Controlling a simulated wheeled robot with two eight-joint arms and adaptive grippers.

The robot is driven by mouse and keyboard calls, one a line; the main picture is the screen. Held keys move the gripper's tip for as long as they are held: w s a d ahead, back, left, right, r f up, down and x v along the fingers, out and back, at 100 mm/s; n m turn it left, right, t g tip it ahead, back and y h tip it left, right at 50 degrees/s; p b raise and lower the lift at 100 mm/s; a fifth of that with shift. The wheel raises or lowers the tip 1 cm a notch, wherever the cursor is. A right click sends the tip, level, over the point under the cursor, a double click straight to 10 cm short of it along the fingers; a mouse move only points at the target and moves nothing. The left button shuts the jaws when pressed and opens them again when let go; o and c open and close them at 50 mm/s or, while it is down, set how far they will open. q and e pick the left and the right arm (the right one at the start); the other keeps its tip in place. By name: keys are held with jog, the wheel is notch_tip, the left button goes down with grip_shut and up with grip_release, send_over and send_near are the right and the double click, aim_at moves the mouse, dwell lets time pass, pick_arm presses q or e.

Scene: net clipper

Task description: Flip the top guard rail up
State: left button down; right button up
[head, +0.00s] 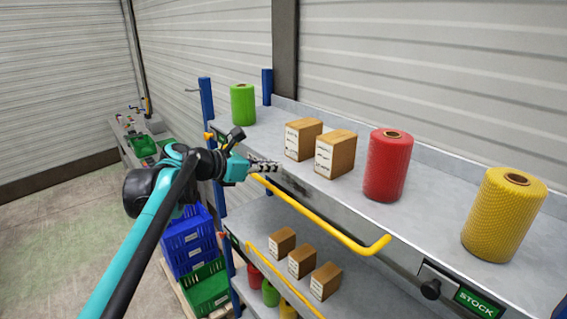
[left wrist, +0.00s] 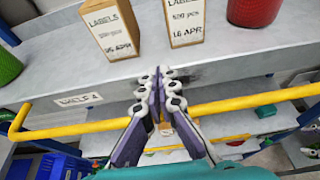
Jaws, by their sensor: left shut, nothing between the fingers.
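The top guard rail (head: 318,217) is a yellow bar with bent ends. It hangs low along the front of the top shelf (head: 440,222), below the shelf surface. In the left wrist view the rail (left wrist: 240,103) crosses from left to right, with its middle hidden by my fingers. My left gripper (head: 268,166) is shut and empty near the far end of the rail, at the shelf's front edge. In the left wrist view its fingertips (left wrist: 166,74) overlap the shelf front. I cannot tell whether they touch the rail. My right gripper is not in view.
The top shelf holds a green roll (head: 243,104), two cardboard boxes (head: 335,154), a red roll (head: 388,168) and a yellow roll (head: 503,215). A black knob (head: 430,289) sits at the near end. A lower yellow rail (head: 280,278) fronts smaller boxes. Blue crates (head: 188,240) stand left.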

pick_arm(q)
jog(key=s+a+b, duration=0.1)
jog(key=s+a, duration=0.3)
jog(key=a, duration=0.1)
jog(key=shift+a, duration=0.2)
jog(key=shift+f, duration=0.1)
